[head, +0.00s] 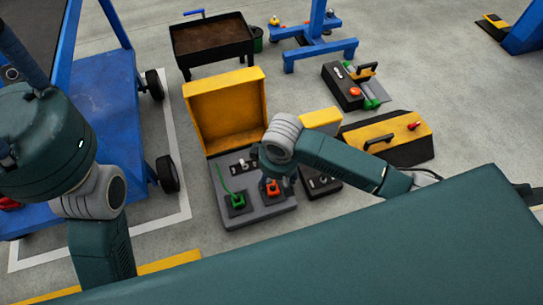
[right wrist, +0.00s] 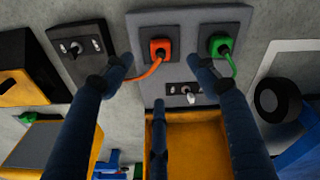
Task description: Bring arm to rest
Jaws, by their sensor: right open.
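My right gripper (head: 273,165) hangs over the open sandwich panel box, its arm coming in from the right. In the right wrist view the fingers of the right gripper (right wrist: 160,68) are spread and hold nothing. The grey panel (head: 265,212) has a raised yellow lid (head: 226,108). A green plug (head: 237,201) and an orange plug (head: 272,188) sit on it, each in a dark square socket. The right wrist view also shows the orange plug (right wrist: 161,49) and the green plug (right wrist: 221,46), apart from the fingers. My left arm shows at the left; its gripper is out of view.
A blue wheeled cart (head: 115,125) stands at the left. A brown-topped trolley (head: 212,40) stands at the back. A black case (head: 350,88) and a yellow-topped box (head: 390,135) lie to the right.

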